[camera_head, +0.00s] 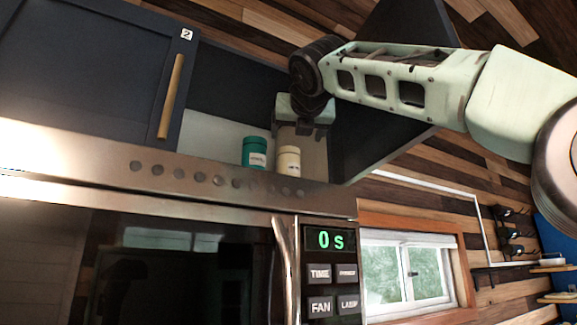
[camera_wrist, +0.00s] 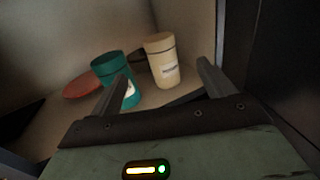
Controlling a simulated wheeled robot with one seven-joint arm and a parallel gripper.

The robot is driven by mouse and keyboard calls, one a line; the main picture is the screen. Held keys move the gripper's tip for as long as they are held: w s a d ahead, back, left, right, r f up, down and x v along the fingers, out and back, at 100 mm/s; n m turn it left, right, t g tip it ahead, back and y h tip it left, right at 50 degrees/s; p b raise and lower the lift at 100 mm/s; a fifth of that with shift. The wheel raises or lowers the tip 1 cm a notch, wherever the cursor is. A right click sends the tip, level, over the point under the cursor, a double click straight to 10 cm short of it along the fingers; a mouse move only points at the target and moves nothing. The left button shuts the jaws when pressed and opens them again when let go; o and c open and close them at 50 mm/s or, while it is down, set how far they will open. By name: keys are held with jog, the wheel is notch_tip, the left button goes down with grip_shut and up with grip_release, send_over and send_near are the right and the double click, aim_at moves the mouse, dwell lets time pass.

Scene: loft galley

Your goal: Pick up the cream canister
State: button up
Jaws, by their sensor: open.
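The cream canister (camera_head: 289,161) stands upright in the open cupboard above the microwave, with a pale label on its side. It also shows in the wrist view (camera_wrist: 161,60), beyond and between my fingertips. My gripper (camera_head: 301,128) is at the cupboard opening, just above and in front of the canister in the head view. In the wrist view my gripper (camera_wrist: 162,75) has its two fingers spread, with nothing between them. A teal canister (camera_head: 255,153) stands close to the left of the cream one; the left finger overlaps it (camera_wrist: 112,70) in the wrist view.
A reddish round item (camera_wrist: 83,87) lies left of the teal canister, partly hidden. A dark thin object lies behind the canisters. The open cupboard door (camera_head: 390,110) is on the right, and a closed door (camera_head: 90,65) on the left. The microwave (camera_head: 180,265) is below.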

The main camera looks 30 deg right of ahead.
aim_at(291, 153)
jog(key=p+x, duration=0.2)
jog(key=x, duration=0.4)
jog(key=shift+f+p+x, duration=0.15)
jog(key=shift+p+x, duration=0.5)
jog(key=shift+x, duration=0.85)
jog(key=shift+f+p+x, duration=0.1)
jog(key=shift+p+x, duration=0.5)
jog(key=shift+x, duration=0.85)
jog(key=c, duration=1.2)
